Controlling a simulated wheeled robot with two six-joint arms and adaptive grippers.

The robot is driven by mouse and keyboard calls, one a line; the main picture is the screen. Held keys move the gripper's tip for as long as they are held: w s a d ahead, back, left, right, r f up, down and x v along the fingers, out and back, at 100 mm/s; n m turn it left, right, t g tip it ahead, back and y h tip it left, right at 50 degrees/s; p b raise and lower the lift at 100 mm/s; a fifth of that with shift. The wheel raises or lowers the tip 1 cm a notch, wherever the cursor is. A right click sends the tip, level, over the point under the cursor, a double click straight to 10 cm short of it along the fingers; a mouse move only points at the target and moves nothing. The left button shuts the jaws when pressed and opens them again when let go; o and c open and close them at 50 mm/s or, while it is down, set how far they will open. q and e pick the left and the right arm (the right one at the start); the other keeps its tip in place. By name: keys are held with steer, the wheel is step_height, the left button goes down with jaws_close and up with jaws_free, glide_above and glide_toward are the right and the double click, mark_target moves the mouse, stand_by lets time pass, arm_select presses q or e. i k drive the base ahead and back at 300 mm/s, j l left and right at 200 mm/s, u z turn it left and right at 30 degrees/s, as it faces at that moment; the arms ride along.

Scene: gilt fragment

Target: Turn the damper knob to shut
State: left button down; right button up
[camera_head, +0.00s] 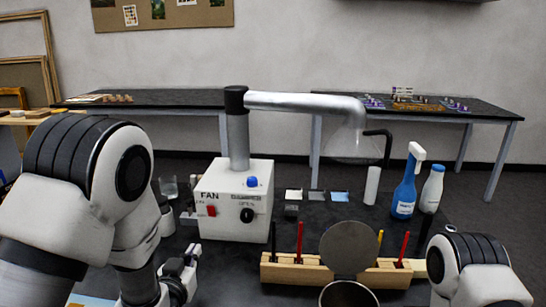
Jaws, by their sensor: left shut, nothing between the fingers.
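The white fan box (222,226) stands on the dark table, left of centre. Its front has a black round damper knob (247,215) under a label on which I can read "OPEN". The knob's pointer is too small to tell its setting. A red fan switch (211,211) sits left of the knob, and a blue button (252,182) sits above it. My left gripper (192,252) is low, in front and to the left of the box, shut and empty, apart from the knob. My right arm shows at the lower right, but its gripper is out of view.
A silver duct (305,103) rises from the box to a clear hood (352,145). A wooden rack (300,271) with brushes, a round grey disc (348,248) and a bowl (348,295) stand at the front. Blue bottle (404,195) and white bottle (432,190) are right.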

mark_target(247, 216)
steer(key=k+l, duration=0.25)
steer(key=k, duration=0.2)
steer(key=k+l, duration=0.2)
steer(key=k, duration=0.2)
